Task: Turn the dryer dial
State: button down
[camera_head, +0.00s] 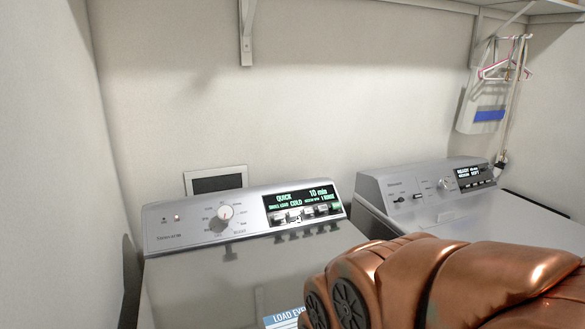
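Two silver machines stand side by side, and the frame does not clearly say which is the dryer. The left machine's panel has a large round dial (222,218) with a red pointer mark and printed settings around it. The right machine's panel has a smaller round dial (446,184) left of its display. Nothing touches either dial. My copper-coloured arm crosses the lower right, in front of the right machine. My gripper is not in view, so its opening and contents cannot be seen.
The left display (303,204) reads "QUICK" and "10 min"; buttons sit beneath it. The right display (474,177) is lit. A blue label (285,319) lies at the bottom. Pink and white hangers (505,70) hang at the upper right. A shelf bracket (246,33) is on the back wall.

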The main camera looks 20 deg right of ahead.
aim_at(445, 184)
jog(key=z, duration=1.25)
jog(key=k, duration=0.55)
jog(key=z, duration=1.85)
jog(key=i, duration=2.15)
jog(key=u, duration=1.7)
